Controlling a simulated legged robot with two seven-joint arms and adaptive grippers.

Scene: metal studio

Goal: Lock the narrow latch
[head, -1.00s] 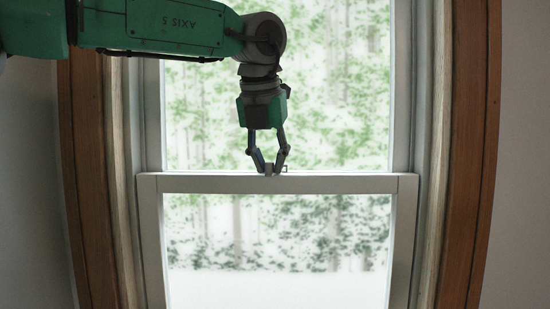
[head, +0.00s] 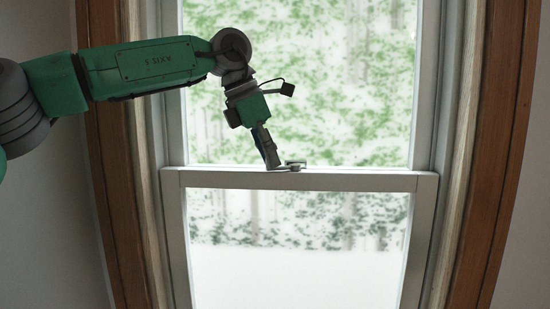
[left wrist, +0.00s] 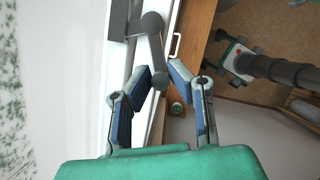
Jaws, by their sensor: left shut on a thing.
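The narrow latch (head: 295,165) is a small grey metal piece on top of the window's middle rail. In the left wrist view, its lever (left wrist: 155,48) runs from a round pivot down between the fingers. My left gripper (head: 273,164) comes down at a tilt, its tips at the left end of the latch just above the rail. My right gripper is in neither view.
The white window sash rail (head: 365,181) runs across below the latch. Brown wooden trim (head: 113,150) stands at the left, with matching trim (head: 505,150) at the right. In the left wrist view, a wooden ledge (left wrist: 197,30) lies beside the rail. The area right of the latch is clear.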

